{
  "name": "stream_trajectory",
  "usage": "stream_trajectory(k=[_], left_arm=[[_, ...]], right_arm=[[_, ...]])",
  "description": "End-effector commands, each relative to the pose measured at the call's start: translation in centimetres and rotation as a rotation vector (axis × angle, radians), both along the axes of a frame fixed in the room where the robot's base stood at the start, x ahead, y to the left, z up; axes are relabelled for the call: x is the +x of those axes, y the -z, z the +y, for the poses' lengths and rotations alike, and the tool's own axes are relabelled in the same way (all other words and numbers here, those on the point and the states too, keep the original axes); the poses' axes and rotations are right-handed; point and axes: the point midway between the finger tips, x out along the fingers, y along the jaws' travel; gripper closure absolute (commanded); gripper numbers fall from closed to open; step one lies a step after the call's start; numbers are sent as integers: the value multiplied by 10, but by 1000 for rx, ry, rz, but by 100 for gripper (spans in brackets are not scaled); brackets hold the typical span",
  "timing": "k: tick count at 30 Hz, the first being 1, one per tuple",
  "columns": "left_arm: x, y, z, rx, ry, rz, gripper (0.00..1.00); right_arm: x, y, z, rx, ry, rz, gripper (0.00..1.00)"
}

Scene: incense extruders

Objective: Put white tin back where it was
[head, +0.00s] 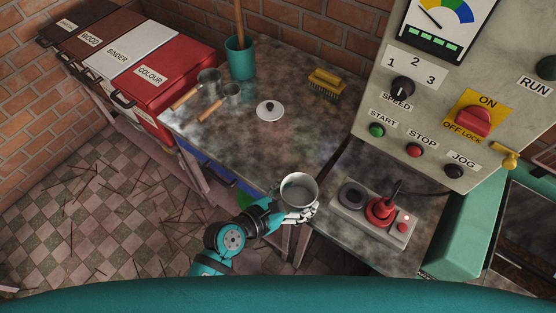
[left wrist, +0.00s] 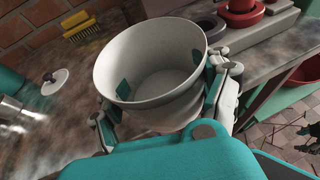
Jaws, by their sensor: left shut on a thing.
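The white tin (head: 298,189) is an open, round container near the bench's front edge in the head view. My left gripper (head: 299,212) is shut on it, with fingers on opposite sides of its wall. In the left wrist view the tin (left wrist: 165,85) fills the middle, roughly upright, and its inside looks empty. Whether its base touches anything is hidden. A white lid with a dark knob (head: 270,110) lies on the bench (head: 225,145), apart from the tin; the lid also shows in the left wrist view (left wrist: 55,82).
A yellow brush (head: 326,84), a teal pot (head: 240,58) and two metal scoops (head: 208,82) stand or lie toward the back.

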Motion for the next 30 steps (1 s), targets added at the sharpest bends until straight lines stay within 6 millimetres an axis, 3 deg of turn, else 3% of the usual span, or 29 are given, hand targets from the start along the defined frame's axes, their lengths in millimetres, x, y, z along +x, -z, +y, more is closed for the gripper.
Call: stream_trajectory(k=[3, 7, 18, 25, 30], left_arm=[[11, 2, -2, 4, 5, -4, 65], [41, 4, 9, 6, 4, -5, 65], [129, 14, 41, 4, 2, -2, 65], [148, 18, 48, 1, 3, 1, 65], [148, 43, 48, 1, 3, 4, 65]], right_arm=[[25, -2, 13, 18, 3, -38, 60], [43, -5, 25, 34, 4, -68, 60], [22, 0, 20, 25, 0, -34, 60], [17, 3, 13, 18, -1, -25, 60], [21, 10, 13, 17, -1, -31, 60]])
